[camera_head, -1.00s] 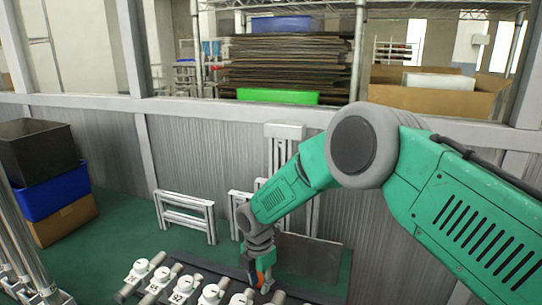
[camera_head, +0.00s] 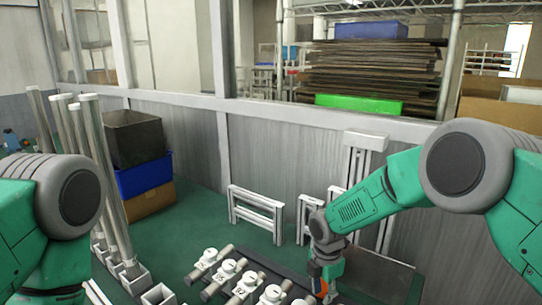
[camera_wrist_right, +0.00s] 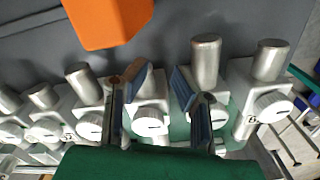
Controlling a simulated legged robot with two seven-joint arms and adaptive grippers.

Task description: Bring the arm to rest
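My right arm comes in from the right in the head view. Its gripper (camera_head: 322,292) hangs low, at the right end of a row of white units. In the right wrist view my right gripper (camera_wrist_right: 158,90) has its two blue-padded fingers apart. A white unit with a round dial (camera_wrist_right: 150,120) shows between them; whether the fingers touch it I cannot tell. An orange part (camera_wrist_right: 103,22) shows at the top of the wrist view. My left arm's green and grey joint is at the left of the head view; its gripper is out of view.
Other white dial units (camera_head: 227,270) with grey cylinders stand along the row. Tall metal tubes (camera_head: 100,165) stand in white holders at left. A blue crate (camera_head: 143,176) sits on a cardboard box, under a dark bin. White frames (camera_head: 256,212) lean by the wall.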

